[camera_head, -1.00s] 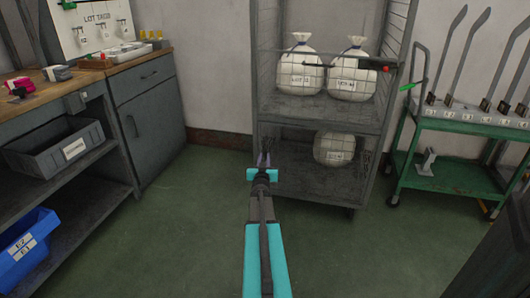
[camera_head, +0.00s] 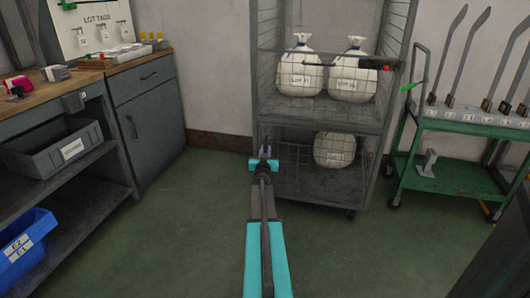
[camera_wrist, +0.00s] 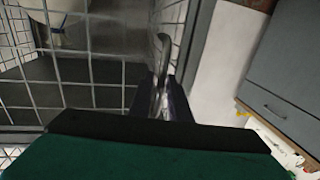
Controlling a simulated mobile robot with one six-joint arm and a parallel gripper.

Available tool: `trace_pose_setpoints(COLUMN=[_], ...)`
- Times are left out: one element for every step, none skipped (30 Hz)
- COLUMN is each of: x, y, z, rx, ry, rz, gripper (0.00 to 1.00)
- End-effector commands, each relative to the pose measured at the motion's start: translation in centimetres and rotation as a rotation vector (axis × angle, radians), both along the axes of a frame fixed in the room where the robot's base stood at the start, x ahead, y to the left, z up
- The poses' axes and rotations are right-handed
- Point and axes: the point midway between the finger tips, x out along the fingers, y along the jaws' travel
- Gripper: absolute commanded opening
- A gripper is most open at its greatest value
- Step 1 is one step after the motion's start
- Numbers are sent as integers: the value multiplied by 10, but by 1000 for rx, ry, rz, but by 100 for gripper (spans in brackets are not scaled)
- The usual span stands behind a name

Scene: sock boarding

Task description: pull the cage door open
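The wire-mesh cage door (camera_head: 300,168) spans the front of the grey rack, over the bags on its shelves. It also fills the left of the wrist view (camera_wrist: 95,70). I cannot tell whether it stands ajar. My gripper (camera_head: 264,152) is at the door's left edge, about level with the lower compartment. In the wrist view, a curved metal handle (camera_wrist: 163,48) stands between the dark fingers of my gripper (camera_wrist: 163,98). The fingers are close together around it and look shut on it. Their exact contact is partly hidden.
White bags (camera_head: 300,70) sit on the rack's shelves. A workbench with a grey cabinet (camera_head: 150,105) stands to the left, a blue bin (camera_head: 25,240) below it. A green trolley (camera_head: 450,180) stands to the right. The green floor in front is clear.

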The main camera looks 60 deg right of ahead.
Motion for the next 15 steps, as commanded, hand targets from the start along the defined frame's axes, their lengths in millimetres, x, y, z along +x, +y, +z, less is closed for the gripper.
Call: trace_pose_setpoints(x=[0,0,0,0,0,0,0,0,0,0,0,0,0,0,0], y=[0,0,0,0,0,0,0,0,0,0,0,0,0,0,0], z=[0,0,0,0,0,0,0,0,0,0,0,0,0,0,0], rx=[0,0,0,0,0,0,0,0,0,0,0,0,0,0,0], ry=[0,0,0,0,0,0,0,0,0,0,0,0,0,0,0], rz=[0,0,0,0,0,0,0,0,0,0,0,0,0,0,0], gripper=[17,17,17,17,17,17,12,7,0,0,0,0,0,0,0])
